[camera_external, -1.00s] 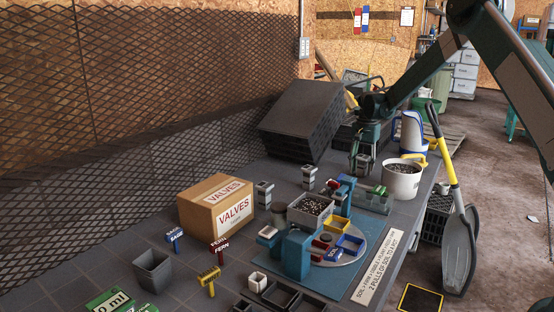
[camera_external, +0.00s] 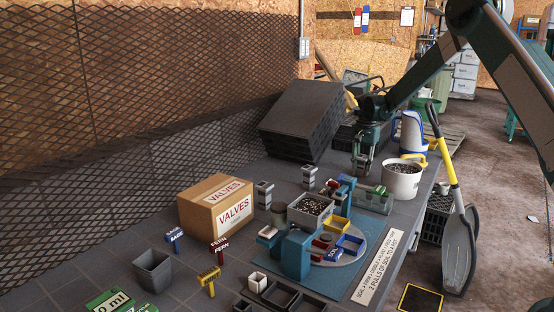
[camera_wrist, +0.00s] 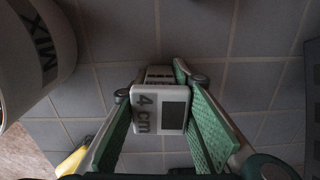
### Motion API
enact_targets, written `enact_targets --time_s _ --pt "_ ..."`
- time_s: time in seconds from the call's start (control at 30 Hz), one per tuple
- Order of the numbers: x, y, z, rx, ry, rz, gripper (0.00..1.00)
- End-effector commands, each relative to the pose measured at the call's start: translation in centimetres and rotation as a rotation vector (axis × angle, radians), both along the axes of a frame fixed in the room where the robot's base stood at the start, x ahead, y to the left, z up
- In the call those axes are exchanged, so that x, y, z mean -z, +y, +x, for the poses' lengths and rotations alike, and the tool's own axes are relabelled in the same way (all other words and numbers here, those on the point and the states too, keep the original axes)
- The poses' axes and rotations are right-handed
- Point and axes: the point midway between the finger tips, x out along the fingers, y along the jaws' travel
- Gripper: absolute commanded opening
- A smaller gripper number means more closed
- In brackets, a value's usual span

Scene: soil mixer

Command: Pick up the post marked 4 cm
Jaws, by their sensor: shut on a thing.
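The post marked 4 cm (camera_wrist: 159,109) sits between the two green-padded fingers of my gripper (camera_wrist: 162,115) in the wrist view. Its pale top carries the 4 cm label and a dark square. The pads are against its sides, shut on it. In the external view my gripper (camera_external: 363,168) points down at the back of the bench, left of the white bucket, and mostly hides the post. I cannot tell whether the post still touches the bench.
The white bucket (camera_external: 402,181) of soil stands close on the right; its MIX side (camera_wrist: 40,45) shows in the wrist view. Two similar posts (camera_external: 309,177) (camera_external: 264,194) stand to the left. Dark stacked trays (camera_external: 301,118) are behind left. The soil mixer (camera_external: 296,255) is in front.

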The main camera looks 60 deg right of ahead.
Motion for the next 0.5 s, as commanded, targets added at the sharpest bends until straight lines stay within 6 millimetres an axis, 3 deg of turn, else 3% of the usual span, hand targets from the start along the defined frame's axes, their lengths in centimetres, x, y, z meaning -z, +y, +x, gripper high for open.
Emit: enact_targets --time_s 0.27,0.5 --pt "-0.2 0.0 0.0 0.000 0.000 0.000 0.09" --pt "-1.8 0.0 0.0 0.000 0.000 0.000 0.09"
